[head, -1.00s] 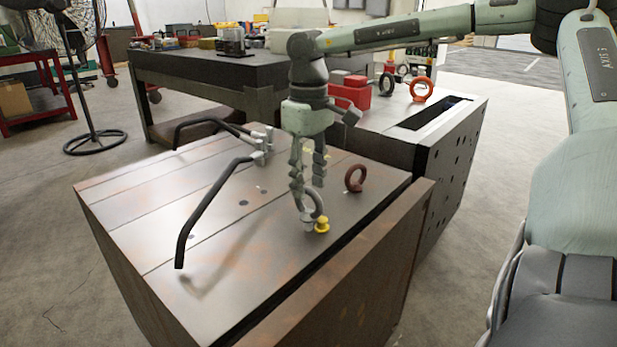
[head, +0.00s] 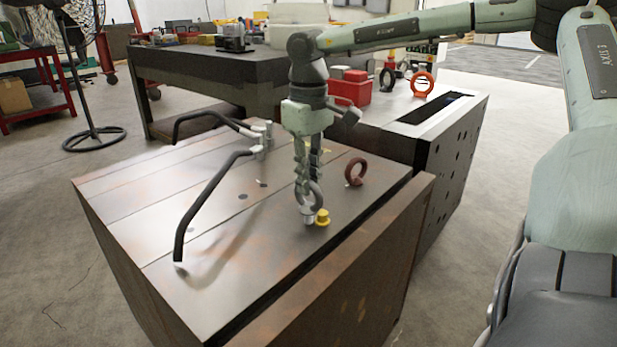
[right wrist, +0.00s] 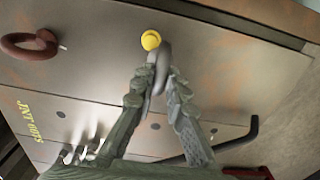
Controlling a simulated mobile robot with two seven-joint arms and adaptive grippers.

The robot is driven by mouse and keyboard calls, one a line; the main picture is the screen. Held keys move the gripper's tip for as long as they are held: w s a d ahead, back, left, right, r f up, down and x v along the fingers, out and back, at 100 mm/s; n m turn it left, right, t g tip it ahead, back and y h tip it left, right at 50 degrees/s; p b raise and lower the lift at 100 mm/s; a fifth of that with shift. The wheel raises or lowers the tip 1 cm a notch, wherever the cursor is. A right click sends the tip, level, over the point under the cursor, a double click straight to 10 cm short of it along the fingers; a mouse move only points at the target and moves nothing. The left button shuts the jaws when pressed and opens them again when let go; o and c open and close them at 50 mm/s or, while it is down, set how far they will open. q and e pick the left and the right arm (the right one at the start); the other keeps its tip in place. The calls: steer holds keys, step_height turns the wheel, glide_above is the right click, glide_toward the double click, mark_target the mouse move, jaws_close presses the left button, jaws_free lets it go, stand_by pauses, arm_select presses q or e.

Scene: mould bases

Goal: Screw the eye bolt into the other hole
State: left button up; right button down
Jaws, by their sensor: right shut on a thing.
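A grey eye bolt (head: 316,201) stands upright near the right edge of the mould base's top (head: 235,240). My right gripper (head: 308,182) points down and is shut on the eye bolt's ring. In the right wrist view, the gripper (right wrist: 160,85) closes on the grey ring (right wrist: 164,62) from both sides. A yellow cap (head: 322,217) sits right beside the eye bolt's foot, and it also shows in the right wrist view (right wrist: 150,40). I cannot tell how deep the shank sits. A dark red eye bolt (head: 355,172) stands farther back. My left gripper is out of view.
Two bent black bars (head: 205,205) rise over the left part of the top. Small dark holes (head: 242,196) show in the surface. Behind stands another block (head: 405,112) with a red box (head: 350,87) and an orange eye bolt (head: 422,84). The top's front is clear.

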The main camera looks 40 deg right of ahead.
steer(key=shift+r, duration=0.1)
steer(key=shift+r+p, duration=0.95)
steer(key=shift+r, duration=0.4)
steer(key=shift+r+p, duration=0.35)
steer(key=shift+r, duration=0.75)
